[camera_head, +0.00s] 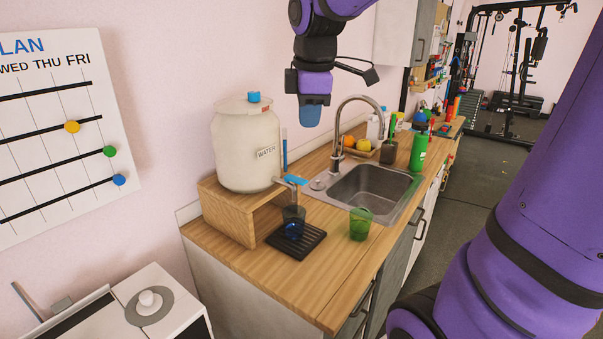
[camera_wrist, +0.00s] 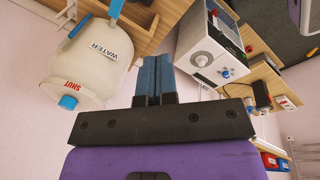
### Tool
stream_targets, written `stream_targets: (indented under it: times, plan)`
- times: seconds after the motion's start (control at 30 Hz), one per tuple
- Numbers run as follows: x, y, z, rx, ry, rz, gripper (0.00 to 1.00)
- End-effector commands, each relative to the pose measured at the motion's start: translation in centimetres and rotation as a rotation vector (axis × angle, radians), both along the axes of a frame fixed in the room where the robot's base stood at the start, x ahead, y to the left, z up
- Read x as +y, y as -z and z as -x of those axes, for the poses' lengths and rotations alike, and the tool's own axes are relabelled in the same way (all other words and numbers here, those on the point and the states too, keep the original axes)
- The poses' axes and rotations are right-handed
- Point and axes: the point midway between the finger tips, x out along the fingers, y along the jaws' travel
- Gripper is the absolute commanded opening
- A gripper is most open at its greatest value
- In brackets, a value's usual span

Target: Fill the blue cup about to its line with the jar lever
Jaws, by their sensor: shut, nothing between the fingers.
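The water jar (camera_head: 245,150) stands on a wooden box, with a WATER label and a blue knob on its lid. Its spout carries a flat blue lever (camera_head: 296,180) over the counter. A dark, see-through cup with blue low down (camera_head: 293,226) stands upright below the spout on a black drip mat (camera_head: 312,240); its line and water level are too small to tell. My gripper (camera_head: 311,117) hangs above and right of the jar, apart from it, shut and empty. The wrist view shows its blue fingers together (camera_wrist: 153,82) and the jar (camera_wrist: 90,62) tipped in the picture, with a red SHUT marking.
A green see-through cup (camera_head: 360,224) stands right of the mat. Behind it are the sink (camera_head: 375,190) and curved faucet (camera_head: 338,140). Fruit, a green bottle (camera_head: 418,152) and other items stand farther back. The near wooden counter (camera_head: 325,290) is clear.

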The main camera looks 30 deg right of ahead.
Motion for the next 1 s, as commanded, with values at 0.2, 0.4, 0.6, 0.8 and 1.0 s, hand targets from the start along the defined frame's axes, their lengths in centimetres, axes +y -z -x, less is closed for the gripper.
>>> stream_targets:
  times: [0.2, 0.4, 0.6, 0.8, 1.0]
  plan:
    - [-2.1, 1.5, -4.9, 0.093, -0.296, 0.033, 0.0]
    - [-4.1, 3.3, -8.8, 0.159, -0.566, 0.038, 0.0]
    - [-5.7, 4.8, -11.3, 0.193, -0.752, 0.03, 0.0]
    - [-6.2, 5.4, -12.1, 0.204, -0.826, 0.026, 0.0]
    - [-6.2, 5.4, -12.1, 0.204, -0.831, 0.026, 0.0]
